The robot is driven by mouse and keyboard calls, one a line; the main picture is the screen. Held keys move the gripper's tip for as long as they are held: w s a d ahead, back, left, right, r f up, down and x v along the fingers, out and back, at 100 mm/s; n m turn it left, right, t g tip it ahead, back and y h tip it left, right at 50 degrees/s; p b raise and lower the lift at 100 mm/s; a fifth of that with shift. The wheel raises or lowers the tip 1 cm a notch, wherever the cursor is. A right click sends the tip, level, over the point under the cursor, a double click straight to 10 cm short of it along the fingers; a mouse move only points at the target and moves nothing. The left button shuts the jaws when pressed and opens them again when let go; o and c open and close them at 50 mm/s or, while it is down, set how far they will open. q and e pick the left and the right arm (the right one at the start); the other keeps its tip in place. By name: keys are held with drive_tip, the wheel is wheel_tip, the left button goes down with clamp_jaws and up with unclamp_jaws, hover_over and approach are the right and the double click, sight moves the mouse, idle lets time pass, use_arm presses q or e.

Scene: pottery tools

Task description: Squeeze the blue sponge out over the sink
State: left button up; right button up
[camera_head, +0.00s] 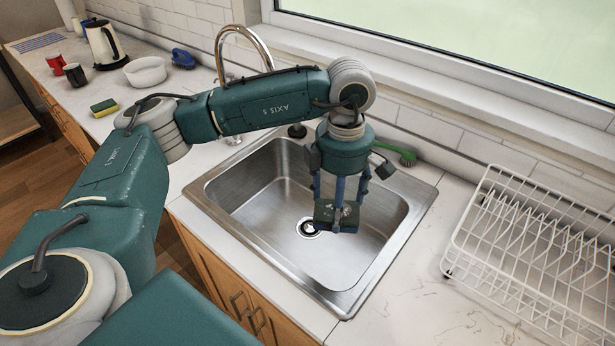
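My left arm reaches in from the left, and my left gripper (338,207) points down over the steel sink (262,205). Its fingers are around a small dark block (324,213), which looks like a sponge. It appears dark green to blue, and its exact colour is hard to tell. The block is held above the basin, near the drain (309,228), and the fingers hide part of it. A small blue object (182,58) lies on the far counter; I cannot tell what it is. My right gripper is not in view.
A curved tap (243,32) stands behind the sink. A green brush (398,153) lies at the back rim. A white dish rack (535,240) is at right. A yellow-green sponge (104,107), white bowl (146,72), mugs (75,75) and kettle (103,44) are at left.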

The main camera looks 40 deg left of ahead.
use_arm(q)
drive_tip(key=n, duration=0.1)
drive_tip(key=a+n, duration=0.1)
drive_tip(key=n, duration=0.1)
drive_tip(key=shift+w+r+n+p, duration=0.15)
drive_tip(key=shift+w+n+p, duration=0.05)
drive_tip(key=shift+n+p, duration=0.1)
drive_tip(key=n, duration=0.3)
drive_tip(key=shift+w+a+p, duration=0.15)
drive_tip(key=shift+a+p, duration=0.1)
drive_tip(key=shift+p, duration=0.05)
drive_tip(key=w+a+f+n+p, duration=0.1)
drive_tip(key=a+n+p, duration=0.45)
drive_tip(key=n, duration=1.75)
wheel_tip(320, 180, down, 6)
drive_tip(key=a+b, duration=0.1)
drive_tip(key=b, duration=0.4)
drive_tip(key=shift+a+f+b, duration=0.15)
drive_tip(key=shift+a+b, duration=0.2)
drive_tip(key=shift+a, duration=0.05)
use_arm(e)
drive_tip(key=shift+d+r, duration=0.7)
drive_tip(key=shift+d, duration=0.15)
use_arm(q)
drive_tip(key=shift+o, duration=0.5)
